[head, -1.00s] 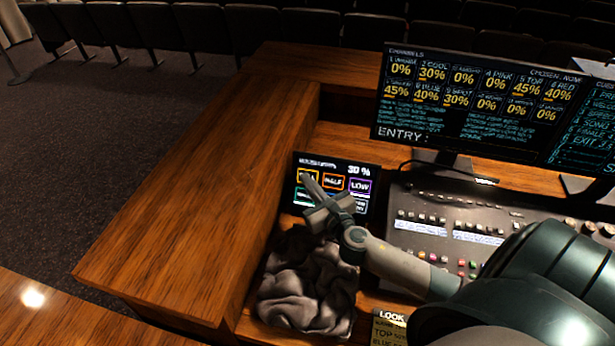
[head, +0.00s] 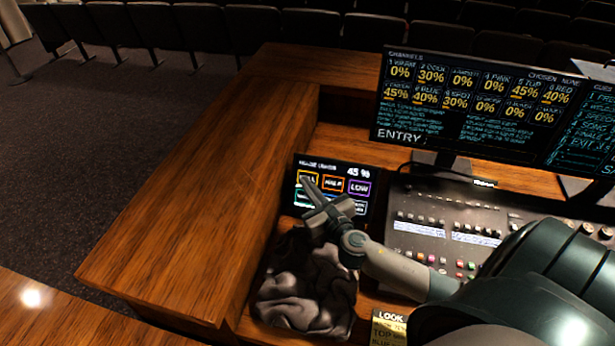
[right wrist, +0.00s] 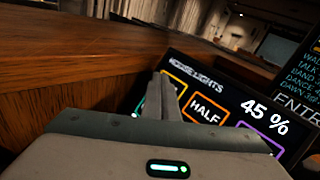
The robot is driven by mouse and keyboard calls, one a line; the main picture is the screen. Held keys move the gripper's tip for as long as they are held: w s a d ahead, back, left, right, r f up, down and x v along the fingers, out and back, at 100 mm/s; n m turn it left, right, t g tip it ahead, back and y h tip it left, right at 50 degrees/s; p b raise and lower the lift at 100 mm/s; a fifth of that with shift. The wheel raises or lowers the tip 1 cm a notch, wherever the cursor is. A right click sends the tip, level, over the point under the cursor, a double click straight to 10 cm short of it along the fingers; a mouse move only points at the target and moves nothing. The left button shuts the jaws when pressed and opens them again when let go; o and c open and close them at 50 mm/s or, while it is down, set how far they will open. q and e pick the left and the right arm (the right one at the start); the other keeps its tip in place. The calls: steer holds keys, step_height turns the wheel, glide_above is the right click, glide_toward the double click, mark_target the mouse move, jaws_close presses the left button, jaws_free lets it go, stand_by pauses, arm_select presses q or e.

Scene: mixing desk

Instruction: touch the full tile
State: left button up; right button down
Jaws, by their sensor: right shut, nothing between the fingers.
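The full tile (head: 314,177) is a yellow-outlined box at the upper left of the small house lights screen (head: 363,205), which reads 45 %. My right gripper (head: 306,183) is shut and empty, its fingertips over the lower left part of this tile in the head view. In the right wrist view the shut fingers (right wrist: 160,80) hide the left of the full tile (right wrist: 179,84). Whether the tips touch the glass or hover just off it I cannot tell. My left gripper is not in view.
The orange half tile (head: 333,184) and purple low tile (head: 360,188) sit to the right on the same screen. A crumpled dark cloth (head: 300,290) lies below the screen. A mixing console (head: 450,222) and a large monitor (head: 470,105) stand to the right.

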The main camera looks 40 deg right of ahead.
stand_by(0.3)
steer(key=s+a+r+p, duration=0.2)
steer(key=s+a+p, duration=0.1)
steer(key=shift+a+r, duration=0.2)
stand_by(0.4)
stand_by(0.8)
